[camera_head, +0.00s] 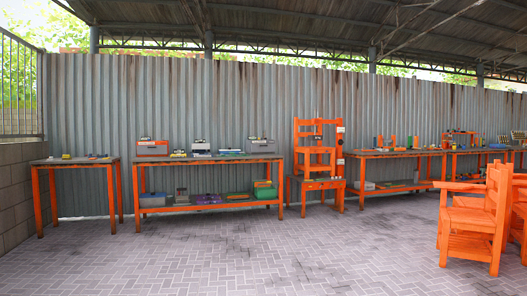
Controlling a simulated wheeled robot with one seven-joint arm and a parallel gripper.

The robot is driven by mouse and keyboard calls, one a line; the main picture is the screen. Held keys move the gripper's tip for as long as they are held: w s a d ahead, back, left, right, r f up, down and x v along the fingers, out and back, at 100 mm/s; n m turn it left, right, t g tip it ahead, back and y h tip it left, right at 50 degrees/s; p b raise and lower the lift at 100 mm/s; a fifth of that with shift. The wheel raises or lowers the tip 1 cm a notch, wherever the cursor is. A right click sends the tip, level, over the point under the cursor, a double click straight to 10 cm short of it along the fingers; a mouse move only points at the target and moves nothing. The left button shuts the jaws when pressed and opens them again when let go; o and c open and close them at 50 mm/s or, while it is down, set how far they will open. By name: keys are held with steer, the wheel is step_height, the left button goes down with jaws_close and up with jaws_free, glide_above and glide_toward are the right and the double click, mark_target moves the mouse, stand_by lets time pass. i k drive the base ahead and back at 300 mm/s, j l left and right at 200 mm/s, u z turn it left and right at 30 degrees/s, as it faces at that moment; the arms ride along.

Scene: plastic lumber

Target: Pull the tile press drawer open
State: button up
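A tall orange frame (316,146) stands by the corrugated wall, between two long work tables. It may be the tile press, but it is too small in the picture to be sure. An orange low stand (318,184) is at its foot. A narrow upright with several pale and dark parts runs along its right side (340,150). I cannot make out a drawer or whether one is open. My gripper is not in view.
A long orange-legged table (208,157) with boxes above and on a lower shelf stands left of the frame. A smaller table (74,161) is at far left, another long table (405,153) at right. Orange chairs (473,222) stand at right front. The paved floor (230,255) ahead is clear.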

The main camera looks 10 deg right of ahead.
mark_target(255, 147)
steer(key=i+z, duration=0.25)
steer(key=z, duration=0.15)
steer(key=i, duration=7.05)
steer(key=l, duration=0.1)
